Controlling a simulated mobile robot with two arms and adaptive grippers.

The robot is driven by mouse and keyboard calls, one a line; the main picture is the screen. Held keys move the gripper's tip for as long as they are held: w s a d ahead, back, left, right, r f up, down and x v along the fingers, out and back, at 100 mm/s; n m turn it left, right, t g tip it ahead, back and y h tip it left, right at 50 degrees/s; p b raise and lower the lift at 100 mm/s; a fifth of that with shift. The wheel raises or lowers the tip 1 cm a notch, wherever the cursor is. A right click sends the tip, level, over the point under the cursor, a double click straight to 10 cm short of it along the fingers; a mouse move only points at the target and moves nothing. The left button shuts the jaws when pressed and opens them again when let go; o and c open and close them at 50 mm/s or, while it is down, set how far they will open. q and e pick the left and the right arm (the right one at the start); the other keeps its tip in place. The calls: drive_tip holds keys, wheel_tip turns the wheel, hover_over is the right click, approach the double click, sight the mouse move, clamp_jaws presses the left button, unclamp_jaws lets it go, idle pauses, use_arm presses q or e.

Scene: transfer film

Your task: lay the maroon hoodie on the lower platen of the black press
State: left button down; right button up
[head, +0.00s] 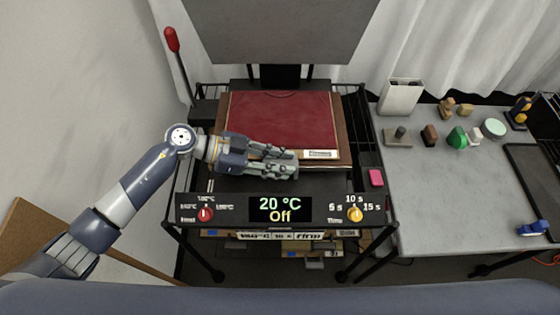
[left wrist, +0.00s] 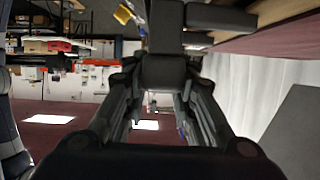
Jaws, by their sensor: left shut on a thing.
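The maroon hoodie (head: 285,112) shows as a flat, folded square with a white label (head: 320,154) at its front right. It lies over a brown, board-like layer (head: 344,140) on the lower part of the black press (head: 330,184); the platen's own surface is mostly hidden. My left gripper (head: 290,168) reaches in from the left at the hoodie's front edge, with its fingers closed; what is between them is hard to see. In the left wrist view, the fingers (left wrist: 155,120) run forward with maroon surfaces beside them. My right gripper is not in view.
The press's grey upper plate (head: 280,30) is raised at the back. A red-handled lever (head: 172,40) stands left. The front panel display (head: 280,209) reads 20 °C, Off. A grey table (head: 430,200) at right holds several small items; its front middle is clear.

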use_arm(q)
drive_tip(key=shift+f, duration=0.5)
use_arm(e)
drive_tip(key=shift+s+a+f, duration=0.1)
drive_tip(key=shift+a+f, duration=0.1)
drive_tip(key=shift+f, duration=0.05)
use_arm(q)
drive_tip(key=c, duration=1.2)
unclamp_jaws()
drive_tip(key=shift+c, duration=0.2)
drive_tip(key=shift+a, duration=0.2)
drive_tip(key=v, duration=1.1)
drive_tip(key=shift+a+r, duration=0.2)
drive_tip(key=shift+a, duration=0.1)
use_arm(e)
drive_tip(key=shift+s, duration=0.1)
